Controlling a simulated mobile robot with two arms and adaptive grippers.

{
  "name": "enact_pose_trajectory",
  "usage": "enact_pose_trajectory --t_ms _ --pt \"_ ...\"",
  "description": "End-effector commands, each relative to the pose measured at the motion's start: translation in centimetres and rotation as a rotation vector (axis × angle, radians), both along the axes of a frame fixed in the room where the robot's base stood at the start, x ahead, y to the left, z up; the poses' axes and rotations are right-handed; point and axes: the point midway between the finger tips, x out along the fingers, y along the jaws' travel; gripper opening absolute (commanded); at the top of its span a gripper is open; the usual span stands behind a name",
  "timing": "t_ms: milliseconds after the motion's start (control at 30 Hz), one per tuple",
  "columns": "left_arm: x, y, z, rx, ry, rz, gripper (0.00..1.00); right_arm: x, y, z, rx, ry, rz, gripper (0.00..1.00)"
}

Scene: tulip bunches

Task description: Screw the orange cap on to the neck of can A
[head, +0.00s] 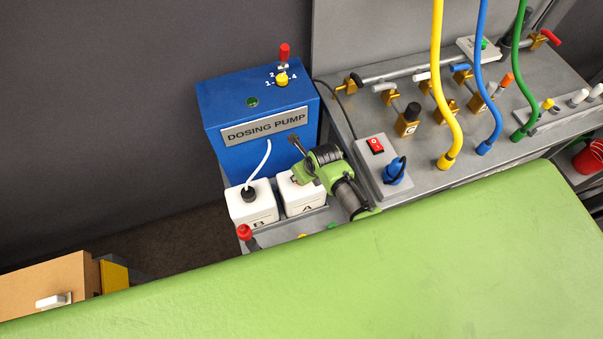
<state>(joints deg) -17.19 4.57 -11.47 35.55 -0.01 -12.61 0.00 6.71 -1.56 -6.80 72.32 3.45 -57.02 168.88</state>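Can A (305,203) is a white can with a black letter A on its front, standing in front of the blue dosing pump. A green and black wrist (324,155) of mine, which runs down to the lower right and looks like my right arm's, is over can A. It covers the can's top right part, so the neck is hidden. The fingers cannot be made out, nor whether they hold anything. I cannot make out the orange cap for certain; a small orange-yellow spot (302,236) shows at the low edge of the bench. My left gripper is not in view.
Can B (251,204), with a black cap and a white hose, stands left of can A. The dosing pump (261,118) is behind both. A socket box (384,165) with a red switch and blue plug is to the right. My large green part hides the foreground.

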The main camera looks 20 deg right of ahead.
Motion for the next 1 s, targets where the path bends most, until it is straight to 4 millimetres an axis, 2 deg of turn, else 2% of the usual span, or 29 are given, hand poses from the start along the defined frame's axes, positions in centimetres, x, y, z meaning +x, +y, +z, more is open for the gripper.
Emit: enact_pose_trajectory --t_ms 233,267,300,333,767,1000 --pt "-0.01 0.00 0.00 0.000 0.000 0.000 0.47 -0.08 0.10 -0.03 0.003 0.002 -0.015 0.19" --pt "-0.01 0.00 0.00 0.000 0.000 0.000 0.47 -0.08 0.10 -0.03 0.003 0.002 -0.015 0.38" --pt "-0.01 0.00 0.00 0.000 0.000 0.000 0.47 -0.07 0.10 -0.03 0.003 0.002 -0.015 0.49" --pt "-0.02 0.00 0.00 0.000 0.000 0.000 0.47 -0.07 0.10 -0.03 0.002 0.002 -0.014 0.50" --pt "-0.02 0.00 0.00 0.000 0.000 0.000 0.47 -0.03 -0.01 -0.01 0.000 0.001 -0.003 0.50" --pt "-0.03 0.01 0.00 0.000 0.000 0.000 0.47 0.06 -0.19 0.04 0.000 0.000 0.215 0.50"
